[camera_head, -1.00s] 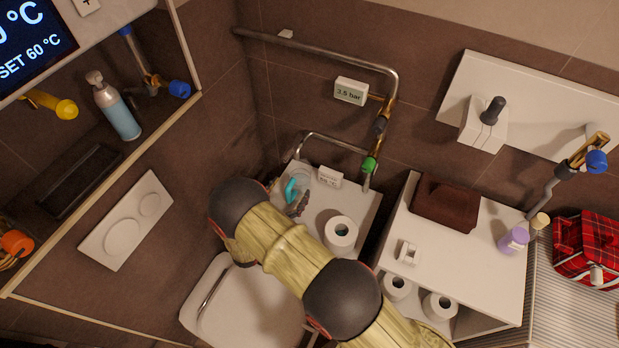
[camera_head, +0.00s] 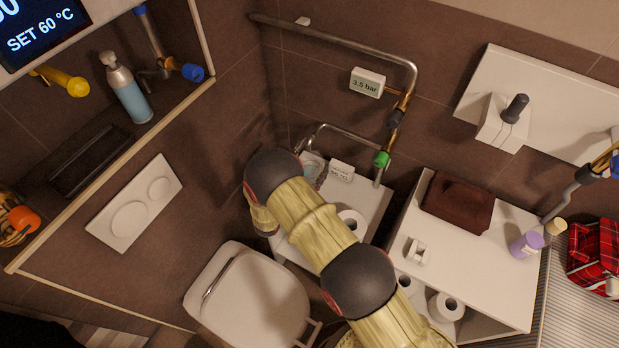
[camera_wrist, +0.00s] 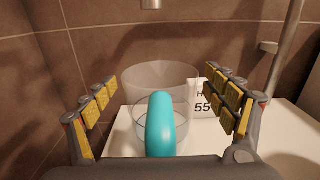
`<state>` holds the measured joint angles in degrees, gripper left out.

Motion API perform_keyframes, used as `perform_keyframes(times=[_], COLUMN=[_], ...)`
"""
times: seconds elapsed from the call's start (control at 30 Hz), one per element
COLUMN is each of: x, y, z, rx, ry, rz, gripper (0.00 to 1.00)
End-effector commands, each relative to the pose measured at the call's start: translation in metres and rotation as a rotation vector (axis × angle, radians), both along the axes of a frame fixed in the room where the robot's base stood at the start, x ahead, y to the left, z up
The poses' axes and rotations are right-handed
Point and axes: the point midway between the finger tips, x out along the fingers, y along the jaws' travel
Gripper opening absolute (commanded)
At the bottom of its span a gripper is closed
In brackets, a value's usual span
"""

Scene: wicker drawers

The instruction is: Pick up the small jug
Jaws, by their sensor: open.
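The small jug is clear glass with a thick teal handle. In the wrist view the jug (camera_wrist: 160,122) stands upright right in front of my gripper (camera_wrist: 162,84), its handle facing me. My gripper is open, with yellow-padded fingers to the left and right of the jug. I see no clear contact, and the depth between the fingers and the glass is hard to judge. In the head view part of the jug's glass (camera_head: 313,163) shows on the white cabinet top, beside my arm.
A small white display (camera_wrist: 205,98) stands close behind the jug on the right; it also shows in the head view (camera_head: 341,171). A paper roll (camera_head: 352,222) stands on the same top. A pipe with a green valve (camera_head: 381,159) is nearby. The toilet (camera_head: 250,295) is at front left.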

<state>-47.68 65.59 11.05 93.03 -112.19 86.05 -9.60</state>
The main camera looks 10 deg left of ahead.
Motion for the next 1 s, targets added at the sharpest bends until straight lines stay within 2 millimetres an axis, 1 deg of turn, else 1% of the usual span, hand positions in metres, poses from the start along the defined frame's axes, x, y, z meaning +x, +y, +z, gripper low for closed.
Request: perform_keyframes(times=[0.07,1.0], x=[-0.0002,-0.0003], y=[0.0001,0.0000], z=[0.0003,0.0001], rx=[0.000,0.000], ry=[0.000,0.000], rz=[0.000,0.000], gripper=[0.85,0.31])
